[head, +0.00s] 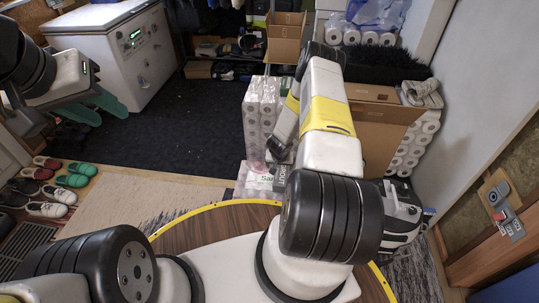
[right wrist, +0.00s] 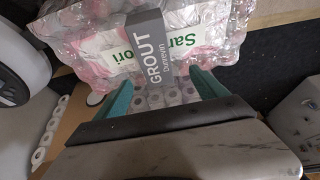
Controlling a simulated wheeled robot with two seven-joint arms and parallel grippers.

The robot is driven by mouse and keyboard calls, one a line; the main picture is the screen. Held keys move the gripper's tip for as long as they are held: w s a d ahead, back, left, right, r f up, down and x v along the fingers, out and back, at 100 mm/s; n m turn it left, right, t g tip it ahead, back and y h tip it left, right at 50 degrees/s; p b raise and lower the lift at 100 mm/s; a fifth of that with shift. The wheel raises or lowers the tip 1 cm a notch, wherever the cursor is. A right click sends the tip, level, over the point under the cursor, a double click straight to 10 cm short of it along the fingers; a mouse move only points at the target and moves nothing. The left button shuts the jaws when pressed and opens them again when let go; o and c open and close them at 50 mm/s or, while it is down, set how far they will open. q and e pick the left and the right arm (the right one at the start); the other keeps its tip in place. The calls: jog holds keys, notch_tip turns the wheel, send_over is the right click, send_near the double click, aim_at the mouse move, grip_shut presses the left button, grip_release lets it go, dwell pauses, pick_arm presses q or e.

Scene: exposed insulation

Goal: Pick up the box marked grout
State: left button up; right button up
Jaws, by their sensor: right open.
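The grout box is a slim grey box (right wrist: 150,48) with white "GROUT" lettering in the right wrist view. It stands out against clear-wrapped packs behind it. In the head view a small part of the grey box (head: 281,178) shows beside my right arm. My right gripper (right wrist: 163,82) is open, its teal fingers on either side of the box's near end in the picture; I cannot tell whether they touch it. In the head view my right fingers are hidden. My left gripper (head: 114,118) is at the left, with teal fingers apart and empty.
Wrapped toilet-roll packs (head: 262,115) stand behind the grout box. A cardboard box (head: 380,130) is to the right of my arm. A white chest freezer (head: 105,45) stands at the back left, and several shoes (head: 60,185) lie at the left. The dark carpet (head: 190,135) is clear.

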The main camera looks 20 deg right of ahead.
aim_at(281, 174)
jog(key=x, duration=0.3)
jog(key=s+x, duration=0.1)
jog(key=x, duration=0.5)
jog(key=shift+s+f, duration=0.25)
jog(key=shift+f, duration=0.05)
jog(key=shift+c, duration=0.2)
jog(key=shift+d, duration=0.1)
grip_shut()
